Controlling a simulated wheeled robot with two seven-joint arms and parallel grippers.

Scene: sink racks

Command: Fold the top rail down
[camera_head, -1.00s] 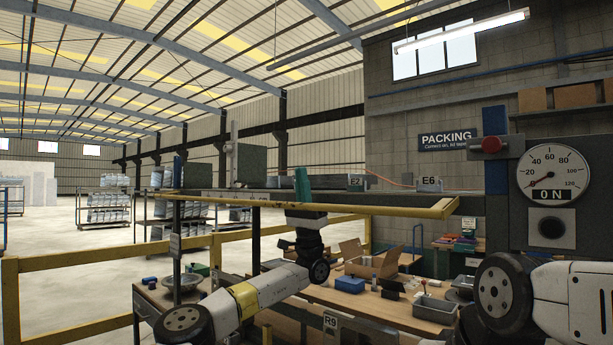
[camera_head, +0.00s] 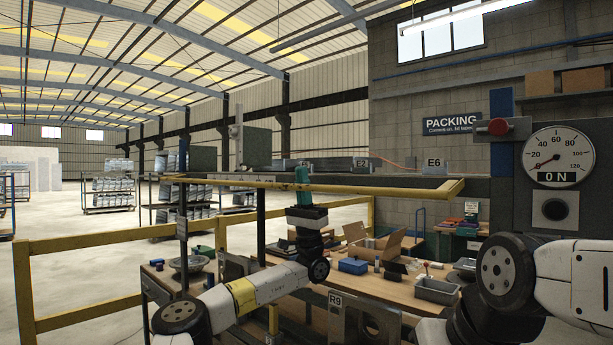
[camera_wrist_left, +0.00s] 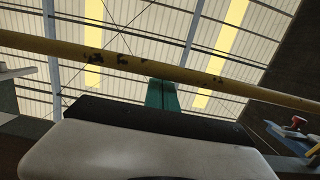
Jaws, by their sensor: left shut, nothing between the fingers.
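The yellow top rail (camera_head: 385,190) runs across the head view at about mid height, with its bent end (camera_head: 458,186) at the right. It also crosses the left wrist view (camera_wrist_left: 215,77) as a slanting bar. My left gripper (camera_head: 302,170) points upward with its teal fingers shut and empty. The fingers overlap the rail's middle in the head view, tips a little above it. In the wrist view the teal fingers (camera_wrist_left: 160,96) show just below the rail. I cannot tell whether they touch it. My right gripper is not in view; only my right arm shows.
A yellow guard fence (camera_head: 80,242) stands at the left. Behind and below the rail is a wooden packing bench (camera_head: 400,284) with an open carton (camera_head: 375,243), a blue box (camera_head: 353,265) and a grey bin (camera_head: 437,290). A dial gauge (camera_head: 558,157) is at the right.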

